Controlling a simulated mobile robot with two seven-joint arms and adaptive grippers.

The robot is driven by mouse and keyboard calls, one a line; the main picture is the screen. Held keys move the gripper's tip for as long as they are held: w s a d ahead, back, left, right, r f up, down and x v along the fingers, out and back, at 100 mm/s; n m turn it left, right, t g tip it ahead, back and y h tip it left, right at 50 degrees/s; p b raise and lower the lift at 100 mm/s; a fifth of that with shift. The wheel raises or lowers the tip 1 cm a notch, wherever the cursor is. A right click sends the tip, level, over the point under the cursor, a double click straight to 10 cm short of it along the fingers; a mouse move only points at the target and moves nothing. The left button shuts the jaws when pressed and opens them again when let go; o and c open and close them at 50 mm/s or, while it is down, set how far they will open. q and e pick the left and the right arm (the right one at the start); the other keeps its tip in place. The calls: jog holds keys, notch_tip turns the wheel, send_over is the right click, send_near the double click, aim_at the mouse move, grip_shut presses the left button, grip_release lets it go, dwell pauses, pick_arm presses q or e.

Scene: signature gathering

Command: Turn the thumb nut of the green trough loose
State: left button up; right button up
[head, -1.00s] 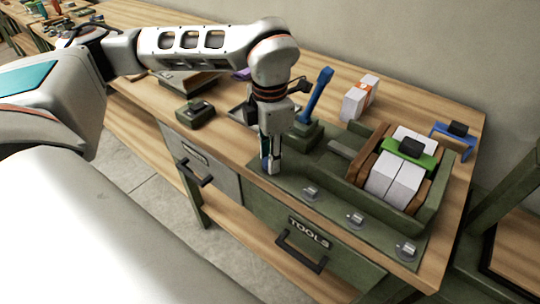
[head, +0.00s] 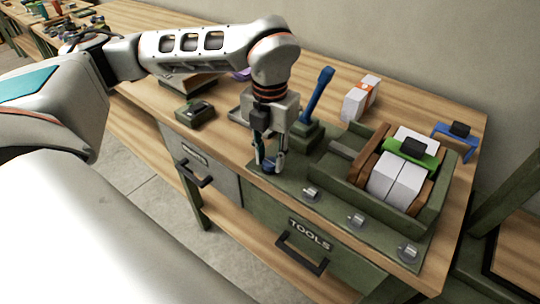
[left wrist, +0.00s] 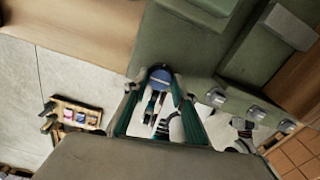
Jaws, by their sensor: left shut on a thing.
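The green trough (head: 433,213) stands at the right of the bench, with white paper blocks (head: 397,180) between brown boards and a green clamp (head: 425,158) over them. Its green base plate (head: 330,211) reaches left to my left gripper (head: 269,164). That gripper points down and is shut on a small blue knob, which appears to be the thumb nut (head: 269,168), at the plate's left end. In the left wrist view the blue thumb nut (left wrist: 160,77) sits between the two fingertips. The fingers partly hide it. My right gripper is not in view.
Several silver knobs (head: 356,220) line the plate's front edge. A blue lever (head: 317,95) rises just right of my gripper. A white box with an orange band (head: 361,98) and a blue clamp (head: 455,139) stand behind. Drawers (head: 302,239) are below.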

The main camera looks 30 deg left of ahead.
aim_at(270, 161)
pick_arm(q)
jog(key=shift+w+r, duration=0.1)
jog(key=shift+w, duration=0.05)
dwell(0.3)
jog(key=o, duration=1.1)
jog(key=shift+r, duration=0.15)
notch_tip(270, 161, up, 12)
jog(key=shift+f, duration=0.15)
